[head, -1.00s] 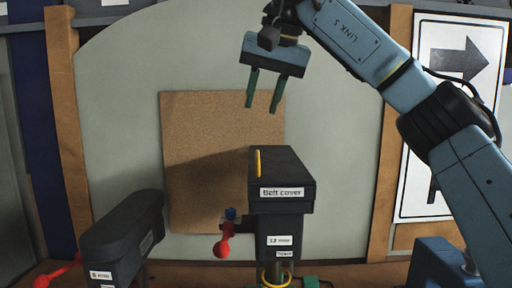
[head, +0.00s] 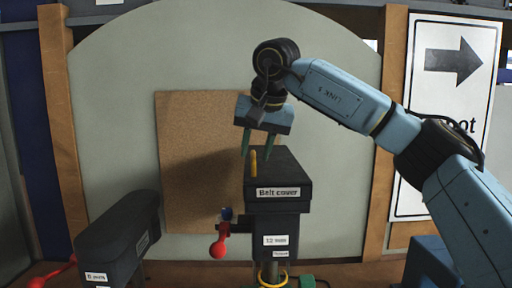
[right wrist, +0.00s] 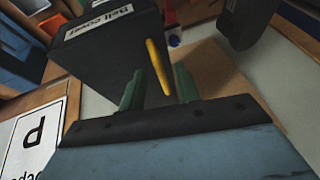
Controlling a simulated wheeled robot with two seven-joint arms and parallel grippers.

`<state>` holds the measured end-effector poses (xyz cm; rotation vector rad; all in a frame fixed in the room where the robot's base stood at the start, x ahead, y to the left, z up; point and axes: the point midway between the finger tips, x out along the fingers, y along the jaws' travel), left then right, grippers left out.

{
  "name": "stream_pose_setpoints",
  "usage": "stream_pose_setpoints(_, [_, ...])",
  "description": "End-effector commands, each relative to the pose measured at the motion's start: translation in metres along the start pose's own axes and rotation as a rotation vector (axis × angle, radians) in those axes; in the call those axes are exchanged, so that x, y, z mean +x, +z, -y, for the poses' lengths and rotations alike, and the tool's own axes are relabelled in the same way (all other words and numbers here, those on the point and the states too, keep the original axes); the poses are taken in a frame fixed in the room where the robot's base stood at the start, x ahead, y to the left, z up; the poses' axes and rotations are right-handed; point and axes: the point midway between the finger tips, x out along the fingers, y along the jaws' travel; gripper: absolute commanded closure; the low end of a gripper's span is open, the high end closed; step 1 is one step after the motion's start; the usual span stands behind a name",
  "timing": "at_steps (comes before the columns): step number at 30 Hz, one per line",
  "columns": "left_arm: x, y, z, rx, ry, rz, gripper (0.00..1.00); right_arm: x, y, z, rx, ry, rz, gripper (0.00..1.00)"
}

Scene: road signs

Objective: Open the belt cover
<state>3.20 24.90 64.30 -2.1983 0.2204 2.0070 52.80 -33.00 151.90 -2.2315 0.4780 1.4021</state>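The belt cover (head: 283,178) is a dark box lid with a white "Belt cover" label, on top of a dark machine in the head view; it looks closed. A yellow handle (head: 253,163) stands along its left side. My right gripper (head: 257,155) is just above and behind the handle, its two green fingers apart and pointing down. In the right wrist view the belt cover (right wrist: 108,45) is at upper left, and the yellow handle (right wrist: 158,66) lies between the open fingers (right wrist: 160,88), with no clear contact. My left gripper is not in view.
A second dark machine (head: 117,235) with a red-knobbed lever stands at the left. A red knob (head: 218,249) hangs left of the belt-cover machine. A cork board (head: 198,180) is behind, and an arrow sign (head: 445,110) stands at the right.

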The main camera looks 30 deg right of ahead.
Motion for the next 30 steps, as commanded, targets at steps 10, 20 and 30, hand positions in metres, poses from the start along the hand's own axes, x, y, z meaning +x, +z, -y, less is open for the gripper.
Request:
stream_pose_setpoints(10, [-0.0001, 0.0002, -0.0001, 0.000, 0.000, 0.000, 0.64, 0.0022, 0.0002, 0.0000, 0.000, 0.000, 0.000, 0.74])
stream_pose_setpoints(20, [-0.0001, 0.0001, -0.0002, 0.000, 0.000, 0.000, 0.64, 0.0019, 0.0002, 0.0001, 0.000, 0.000, 0.000, 1.00])
stream_pose_setpoints(30, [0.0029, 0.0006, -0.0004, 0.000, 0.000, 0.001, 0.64, -0.0018, 0.0029, -0.0006, 0.003, -0.023, 0.001, 1.00])
